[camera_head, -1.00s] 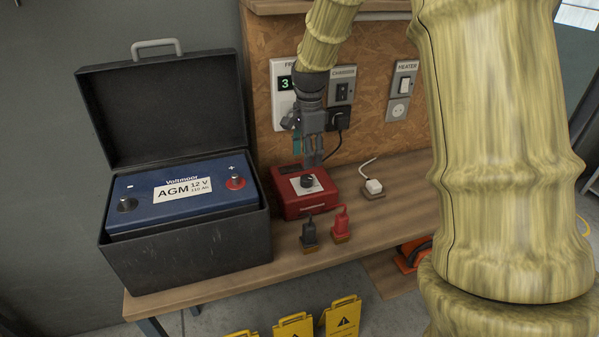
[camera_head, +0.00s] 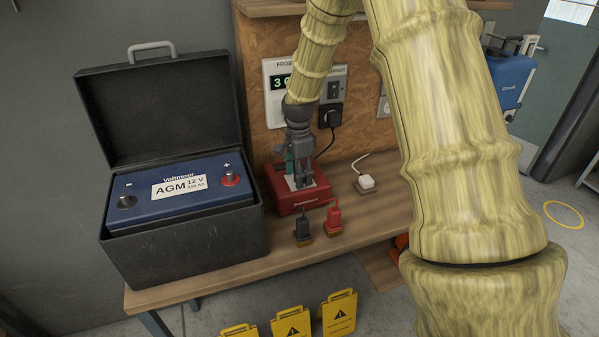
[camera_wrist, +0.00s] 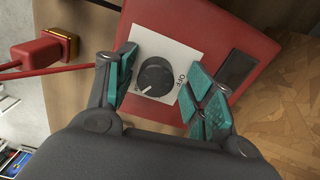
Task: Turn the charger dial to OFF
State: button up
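The red charger box (camera_head: 305,201) sits on the wooden bench. Its round black dial (camera_wrist: 155,77) is on a white plate (camera_wrist: 177,50) on the top face, and shows clearly in the wrist view. The dial's white pointer line points to the lower left in that view. The letters OFF are on the plate to the right of the dial. My gripper (camera_wrist: 162,88) is open, with a teal-padded finger on each side of the dial and gaps between. In the head view my gripper (camera_head: 299,181) is right over the charger and hides the dial.
A black battery case (camera_head: 186,258) stands left of the charger, lid up. A black clamp (camera_head: 303,228) and a red clamp (camera_head: 334,216) stand in front of it. A white plug block (camera_head: 367,183) is to its right. The wall panel and sockets (camera_head: 330,115) are behind.

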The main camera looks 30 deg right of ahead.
jog(key=c, duration=0.3)
jog(key=shift+s+d+r, duration=0.15)
jog(key=shift+s+r, duration=0.05)
jog(key=shift+s, duration=0.1)
jog(key=c, duration=0.6)
jog(key=shift+w, duration=0.1)
